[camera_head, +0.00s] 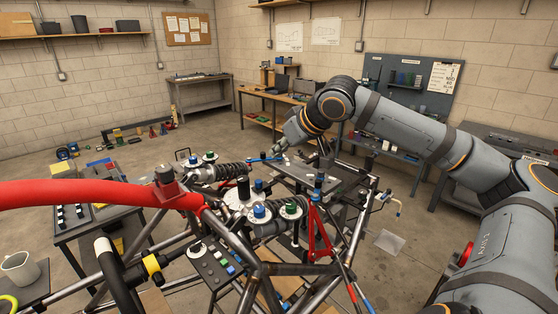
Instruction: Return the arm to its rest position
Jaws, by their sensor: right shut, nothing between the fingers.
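My right arm (400,125) comes in from the right edge, rises and bends down at a wrist with orange rings. My right gripper (281,146) is small and dark at its end, shut and empty, above the far side of the tube chassis (262,268). A blue-ended part (265,158) shows close to the fingertips; I cannot tell whether they touch. My left gripper is not in view.
A red tube (100,192) crosses the left foreground. Coil-over shocks (218,172) and a switch panel (215,265) sit on the chassis. Workbenches (275,105) line the back wall. Floor is open at centre left.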

